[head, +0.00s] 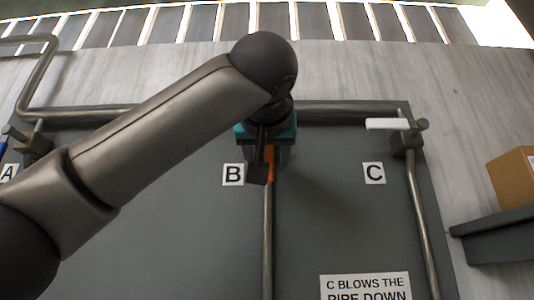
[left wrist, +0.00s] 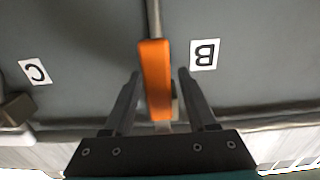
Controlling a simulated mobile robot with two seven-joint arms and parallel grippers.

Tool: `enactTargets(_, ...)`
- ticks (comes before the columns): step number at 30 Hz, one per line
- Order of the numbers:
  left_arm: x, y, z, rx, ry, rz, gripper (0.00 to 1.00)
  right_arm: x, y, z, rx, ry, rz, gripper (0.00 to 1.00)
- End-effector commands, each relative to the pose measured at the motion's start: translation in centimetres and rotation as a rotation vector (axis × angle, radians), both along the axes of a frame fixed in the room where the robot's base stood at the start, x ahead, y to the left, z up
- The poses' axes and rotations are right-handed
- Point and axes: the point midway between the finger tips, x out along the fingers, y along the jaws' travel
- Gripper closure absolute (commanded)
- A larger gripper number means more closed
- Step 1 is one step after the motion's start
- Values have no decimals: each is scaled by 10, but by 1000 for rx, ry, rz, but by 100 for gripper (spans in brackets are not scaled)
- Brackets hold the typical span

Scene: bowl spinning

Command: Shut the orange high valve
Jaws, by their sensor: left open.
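The orange valve handle (left wrist: 156,80) stands between the two open fingers of my left gripper (left wrist: 158,88) in the left wrist view. It lies lengthwise, in line with the pipe, and a gap shows on each side of it. In the head view my left gripper (head: 258,170) is at the valve beside label B (head: 232,174). Only a sliver of the orange handle (head: 269,163) shows there, the rest hidden behind the gripper. My right gripper is in neither view.
A white-handled valve (head: 388,124) is by label C (head: 374,173). A blue-handled valve (head: 3,143) is at the left edge by label A (head: 9,172). Metal pipes run across the grey panel (head: 320,220). A sign (head: 365,287) is low on it. A cardboard box (head: 514,180) sits on a shelf at right.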

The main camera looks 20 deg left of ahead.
Motion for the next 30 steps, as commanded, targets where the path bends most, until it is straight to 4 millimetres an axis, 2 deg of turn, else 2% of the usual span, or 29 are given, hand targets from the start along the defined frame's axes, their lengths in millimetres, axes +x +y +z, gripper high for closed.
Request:
enactTargets(2,0,0,0,0,0,0,43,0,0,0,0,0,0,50)
enactTargets(18,-1,0,0,0,0,1,100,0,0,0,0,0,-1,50)
enactTargets(30,-1,0,0,0,0,1,100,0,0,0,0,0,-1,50)
